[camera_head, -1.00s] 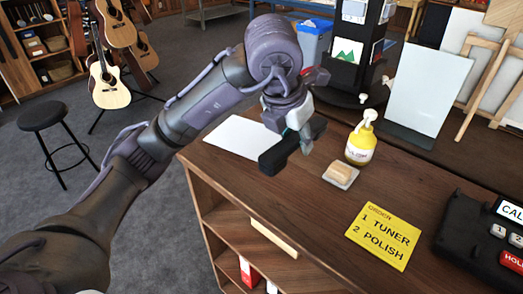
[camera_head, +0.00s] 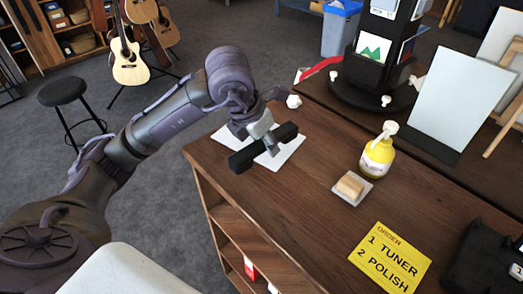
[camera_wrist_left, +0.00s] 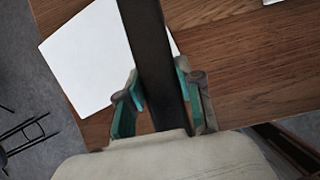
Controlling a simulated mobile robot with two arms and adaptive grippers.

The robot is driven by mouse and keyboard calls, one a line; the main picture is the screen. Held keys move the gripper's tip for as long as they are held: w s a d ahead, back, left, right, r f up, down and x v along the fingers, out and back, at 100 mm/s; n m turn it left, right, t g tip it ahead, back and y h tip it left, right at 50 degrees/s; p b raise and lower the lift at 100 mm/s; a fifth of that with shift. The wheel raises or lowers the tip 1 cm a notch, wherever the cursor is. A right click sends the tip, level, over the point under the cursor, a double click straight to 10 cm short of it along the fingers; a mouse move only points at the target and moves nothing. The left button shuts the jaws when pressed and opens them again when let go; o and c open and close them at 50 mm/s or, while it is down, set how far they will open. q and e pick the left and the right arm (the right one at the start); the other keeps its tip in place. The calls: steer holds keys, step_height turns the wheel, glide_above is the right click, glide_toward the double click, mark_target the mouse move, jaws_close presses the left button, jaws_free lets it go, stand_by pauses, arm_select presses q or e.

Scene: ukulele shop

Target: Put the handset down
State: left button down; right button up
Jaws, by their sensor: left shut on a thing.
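The black handset (camera_head: 245,157) is a long dark bar, held by my left gripper (camera_head: 268,143) over a white sheet (camera_head: 290,149) at the counter's left end. In the left wrist view the handset (camera_wrist_left: 152,45) runs lengthwise between the two green-padded fingers of the gripper (camera_wrist_left: 158,95), which are shut on it. The white sheet (camera_wrist_left: 88,60) shows behind it; I cannot tell whether the handset touches it. The black phone base (camera_head: 480,265) is cut off at the right edge. My right gripper is not in view.
On the wooden counter (camera_head: 310,205) are a yellow pump bottle (camera_head: 377,157), a small dish with a tan block (camera_head: 350,186) and a yellow order note (camera_head: 390,257). A black display stand (camera_head: 372,75) and a pale board (camera_head: 455,100) stand behind. Bare wood lies between sheet and note.

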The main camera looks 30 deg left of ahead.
mark_target(266, 163)
arm_select(q)
steer(key=shift+a+f, duration=0.2)
steer(key=shift+a, duration=0.15)
steer(key=shift+s+f, duration=0.15)
steer(key=shift+f, duration=0.05)
step_height(266, 163, down, 4)
steer(key=shift+r+p, duration=0.15)
steer(key=shift+p, duration=0.6)
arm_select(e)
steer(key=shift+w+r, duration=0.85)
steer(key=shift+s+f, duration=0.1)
arm_select(q)
steer(key=c, duration=0.7)
jaws_free()
steer(key=shift+c, duration=0.2)
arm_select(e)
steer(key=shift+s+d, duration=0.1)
arm_select(q)
steer(key=shift+r, duration=0.1)
